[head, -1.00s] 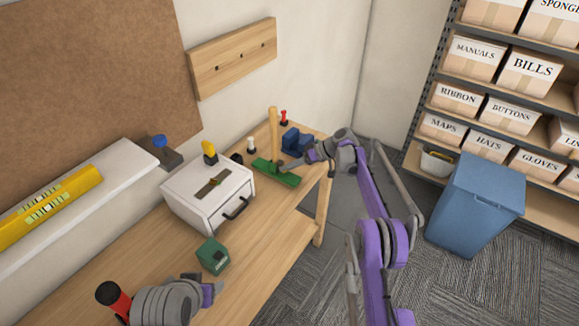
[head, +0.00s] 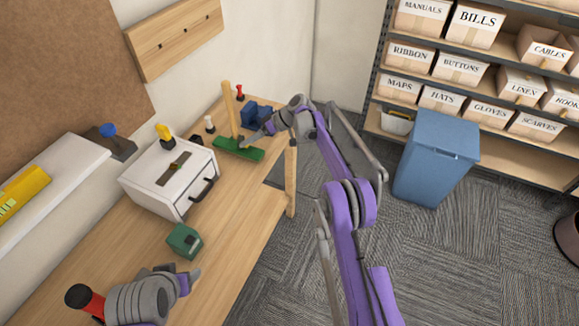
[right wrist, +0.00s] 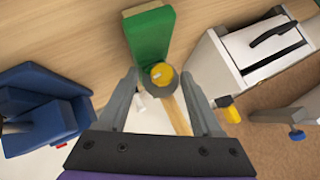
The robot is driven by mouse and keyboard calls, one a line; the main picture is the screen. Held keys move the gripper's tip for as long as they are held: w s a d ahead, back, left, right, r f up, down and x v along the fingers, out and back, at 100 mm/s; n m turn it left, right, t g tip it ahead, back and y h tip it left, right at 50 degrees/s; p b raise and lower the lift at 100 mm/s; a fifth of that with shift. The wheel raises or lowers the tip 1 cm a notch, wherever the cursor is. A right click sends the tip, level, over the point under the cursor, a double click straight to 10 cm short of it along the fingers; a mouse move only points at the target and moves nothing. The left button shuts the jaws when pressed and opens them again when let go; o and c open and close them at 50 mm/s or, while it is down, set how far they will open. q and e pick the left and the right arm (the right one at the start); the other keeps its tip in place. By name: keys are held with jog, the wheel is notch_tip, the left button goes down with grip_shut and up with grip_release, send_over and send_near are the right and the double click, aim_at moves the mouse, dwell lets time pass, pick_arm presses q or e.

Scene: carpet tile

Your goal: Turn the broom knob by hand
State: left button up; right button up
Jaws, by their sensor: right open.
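The broom has a green head (head: 240,149) lying on the bench and a pale wooden handle (head: 231,108) standing up from it. In the right wrist view, a round yellow knob (right wrist: 162,74) with a grey collar sits at the end of the green head (right wrist: 149,35), where the handle (right wrist: 176,112) joins. My right gripper (head: 245,141) is beside the broom head, and its open fingers (right wrist: 160,80) lie either side of the knob and handle in its view, apart from them. My left gripper (head: 190,281) is low over the near bench; its jaws are unclear.
A white drawer box (head: 168,178) stands left of the broom, with a green block (head: 184,241) nearer. A blue vise-like object (head: 256,113) is close behind the broom. A red-and-black object (head: 86,300) is by my left arm.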

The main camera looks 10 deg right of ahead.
jog(key=n+t+h+b, duration=0.1)
jog(key=s+n+t+h+b, duration=0.1)
jog(key=t+h+b, duration=0.1)
jog(key=shift+s+r+t, duration=0.15)
jog(key=shift+s+t, duration=0.05)
jog(key=shift+t, duration=0.1)
jog(key=v, duration=1)
pick_arm(q)
jog(key=shift+s+f+p, duration=0.1)
jog(key=shift+s+f, duration=0.3)
jog(key=shift+f, duration=0.3)
jog(key=shift+s+f+p, duration=0.1)
jog(key=shift+s+f, duration=0.25)
jog(key=shift+f, duration=0.4)
jog(key=shift+s+f+p, duration=0.1)
jog(key=shift+s+f, duration=0.3)
jog(key=shift+f, duration=0.3)
pick_arm(e)
jog(key=s+d+r+m+h, duration=0.1)
jog(key=s+d+m, duration=0.1)
jog(key=s, duration=0.8)
jog(key=s+d+m+h, duration=0.2)
jog(key=s+d, duration=0.2)
jog(key=s, duration=0.6)
jog(key=shift+s+r, duration=0.3)
jog(key=shift+r, duration=0.05)
jog(key=shift+d, duration=0.1)
